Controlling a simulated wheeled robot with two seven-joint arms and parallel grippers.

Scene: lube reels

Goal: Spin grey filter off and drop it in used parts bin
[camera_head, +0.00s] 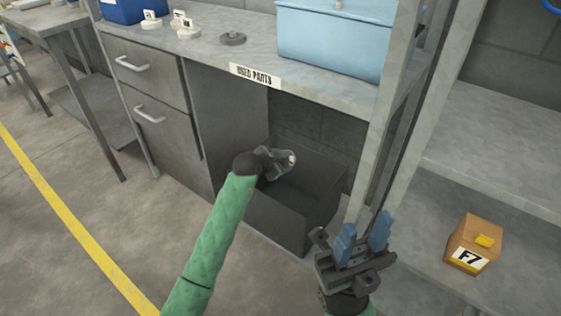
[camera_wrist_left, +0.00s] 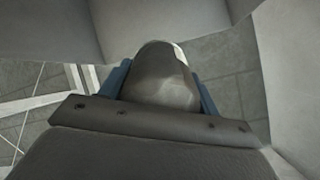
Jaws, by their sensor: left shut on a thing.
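The grey filter (camera_wrist_left: 160,78) shows in the left wrist view as a rounded grey body between two blue fingers. My left gripper (camera_wrist_left: 160,92) is shut on it. In the head view my green left arm reaches under the bench, and the left gripper (camera_head: 281,161) is over the opening of the dark grey used parts bin (camera_head: 268,221). The filter is mostly hidden by the gripper there. The "USED PARTS" label (camera_head: 255,76) is on the bench edge above the bin. My right gripper (camera_head: 363,239) is open and empty, in front of the bench's post.
A cardboard box marked F7 (camera_head: 474,244) sits on the low shelf at right. A light blue case (camera_head: 332,40), a dark disc (camera_head: 232,39) and small white-labelled parts stand on the bench top (camera_head: 215,57).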

